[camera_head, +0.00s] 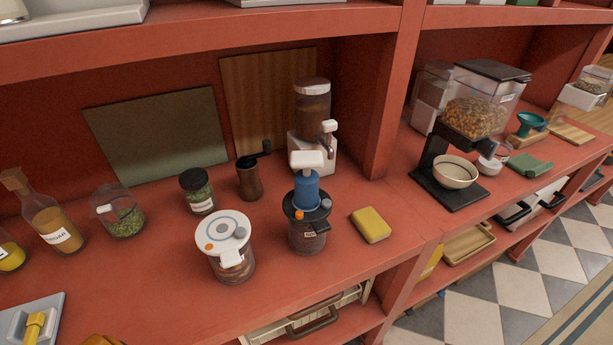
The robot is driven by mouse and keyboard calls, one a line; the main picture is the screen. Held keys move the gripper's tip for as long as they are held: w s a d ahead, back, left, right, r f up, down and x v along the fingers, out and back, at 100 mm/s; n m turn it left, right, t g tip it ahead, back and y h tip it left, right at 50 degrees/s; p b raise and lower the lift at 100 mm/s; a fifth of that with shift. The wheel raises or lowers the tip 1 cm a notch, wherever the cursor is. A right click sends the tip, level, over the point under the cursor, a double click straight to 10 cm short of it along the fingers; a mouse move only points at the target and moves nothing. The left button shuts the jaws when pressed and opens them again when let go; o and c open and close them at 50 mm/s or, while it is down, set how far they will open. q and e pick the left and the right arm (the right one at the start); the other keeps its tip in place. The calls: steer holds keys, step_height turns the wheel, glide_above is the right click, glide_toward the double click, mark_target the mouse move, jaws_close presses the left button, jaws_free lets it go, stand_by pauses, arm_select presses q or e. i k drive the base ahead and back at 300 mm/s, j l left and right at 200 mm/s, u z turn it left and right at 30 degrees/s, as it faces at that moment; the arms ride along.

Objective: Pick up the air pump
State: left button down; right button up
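The air pump appears to be the blue cylinder (307,190) with a white handle on top. It stands upright on the black lid (322,206) of a clear canister (305,237) with dark contents and a small label. The canister is near the middle of the red shelf. The pump's lower end meets the lid; I cannot tell if it is attached. Neither of my grippers is in view.
Left of the pump is a white-lidded canister (227,247); right is a yellow sponge (370,225). A white dispenser (313,125) stands close behind, and a brown hand grinder (250,178) behind left. A red upright divider (394,90) is at right.

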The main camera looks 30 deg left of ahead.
mark_target(306, 197)
steer(key=i+l+u, duration=0.25)
steer(key=l+u, duration=0.2)
steer(key=i+l+u, duration=0.15)
steer(key=l+u, duration=0.35)
steer(key=l, duration=0.25)
steer(key=l+u, duration=0.45)
steer(key=l, duration=0.2)
steer(key=l+u, duration=0.5)
steer(key=l, duration=0.2)
